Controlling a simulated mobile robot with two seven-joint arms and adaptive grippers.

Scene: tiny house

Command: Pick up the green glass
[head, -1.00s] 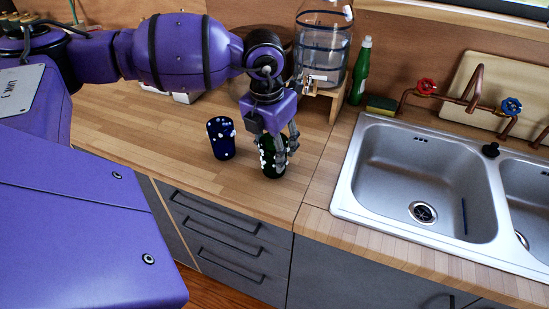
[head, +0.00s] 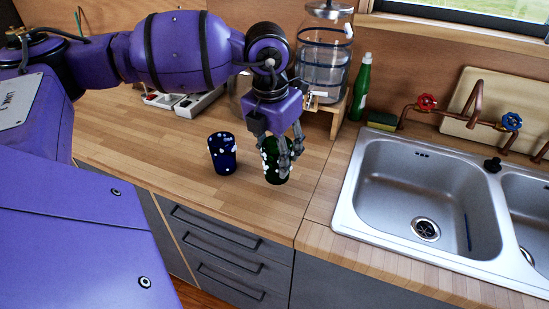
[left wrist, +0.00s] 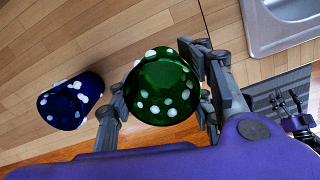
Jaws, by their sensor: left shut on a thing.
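The green glass (head: 271,172) has white spots and is between the fingers of my left gripper (head: 282,150). In the left wrist view the green glass (left wrist: 163,88) sits between the two sides of my left gripper (left wrist: 163,98), which is shut on it. It appears a little above the wooden counter. Fingers hide part of its side in the head view. A dark blue glass (head: 222,155) with white spots stands on the counter to its left, apart from it. My right gripper (left wrist: 292,106) seems to show at the right edge of the left wrist view; its state is unclear.
A glass dispenser (head: 323,55) on a wooden stand and a green bottle (head: 361,88) stand behind, near the wall. The metal sink (head: 410,190) is to the right. The wooden counter (head: 155,140) is clear left of the blue glass. Drawers (head: 225,245) are below.

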